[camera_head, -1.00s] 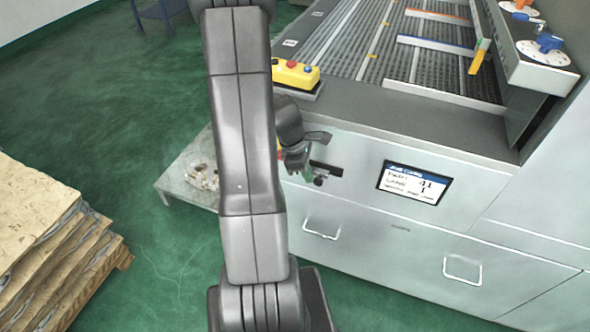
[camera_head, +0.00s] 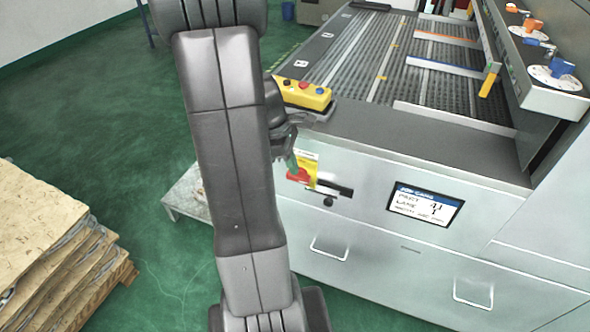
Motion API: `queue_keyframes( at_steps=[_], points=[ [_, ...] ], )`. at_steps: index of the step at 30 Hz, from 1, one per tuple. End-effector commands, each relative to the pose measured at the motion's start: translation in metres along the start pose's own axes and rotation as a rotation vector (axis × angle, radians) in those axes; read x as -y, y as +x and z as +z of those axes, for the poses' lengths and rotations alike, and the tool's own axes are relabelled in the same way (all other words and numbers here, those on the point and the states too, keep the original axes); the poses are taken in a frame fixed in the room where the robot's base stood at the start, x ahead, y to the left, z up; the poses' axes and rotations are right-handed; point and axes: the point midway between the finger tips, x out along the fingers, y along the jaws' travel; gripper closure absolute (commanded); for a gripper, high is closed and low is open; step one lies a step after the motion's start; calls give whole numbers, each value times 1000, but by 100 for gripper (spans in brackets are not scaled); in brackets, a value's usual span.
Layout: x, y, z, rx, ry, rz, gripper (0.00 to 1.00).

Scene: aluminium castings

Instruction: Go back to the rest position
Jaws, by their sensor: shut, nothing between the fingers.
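My gripper (camera_head: 291,162) shows only in part, to the right of my arm's long grey link, which hides much of my wrist. It is in front of the grey machine (camera_head: 370,165), just above a yellow label and a red knob (camera_head: 298,175) on the machine's front. I see nothing held in it, and its fingers look closed.
A yellow button box (camera_head: 303,94) sits on the machine's near left corner. The front has a small display (camera_head: 424,205) and drawer handles. A low grey table (camera_head: 188,192) stands behind my arm. Stacked boards (camera_head: 45,240) lie at left. Green floor between is clear.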

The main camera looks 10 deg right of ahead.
Motion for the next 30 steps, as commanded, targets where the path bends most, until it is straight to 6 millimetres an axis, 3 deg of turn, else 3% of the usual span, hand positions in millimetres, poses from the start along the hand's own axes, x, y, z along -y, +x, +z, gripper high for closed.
queue_keyframes(
  at_steps=[13,28,30],
  points=[
    [0,10,0,0,1,-1,100],
    [1,94,1,1,1,-4,100],
    [-3,94,-12,0,-5,1,100]
  ],
)
